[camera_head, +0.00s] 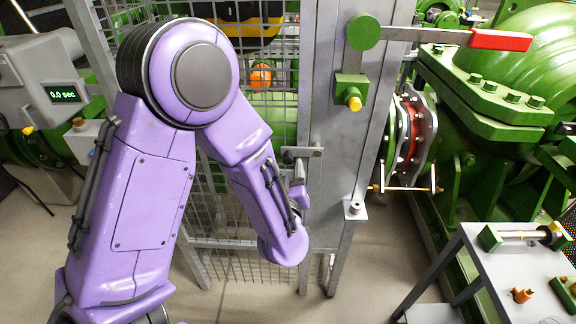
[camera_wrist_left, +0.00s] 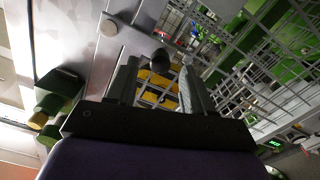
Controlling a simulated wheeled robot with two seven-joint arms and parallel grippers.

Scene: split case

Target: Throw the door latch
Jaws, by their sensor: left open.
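A small grey door latch (camera_head: 306,151) lies level across the edge of the mesh door (camera_head: 262,115) and its grey post. In the left wrist view, its bar (camera_wrist_left: 130,42) runs from a round pivot on the post to a dark knob (camera_wrist_left: 160,61). My left gripper (camera_head: 297,172) is just below the latch in the head view, partly hidden by my own wrist. In the left wrist view, my left gripper (camera_wrist_left: 158,66) is open, with the knob showing between its fingertips. I cannot tell whether the fingers touch it. My right gripper is out of view.
Above right, the post carries a green pivot (camera_head: 364,32) with a red-handled lever (camera_head: 500,40), and a green block (camera_head: 350,88) with a yellow knob. Green machinery (camera_head: 510,75) fills the right. A grey side table (camera_head: 490,262) stands lower right.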

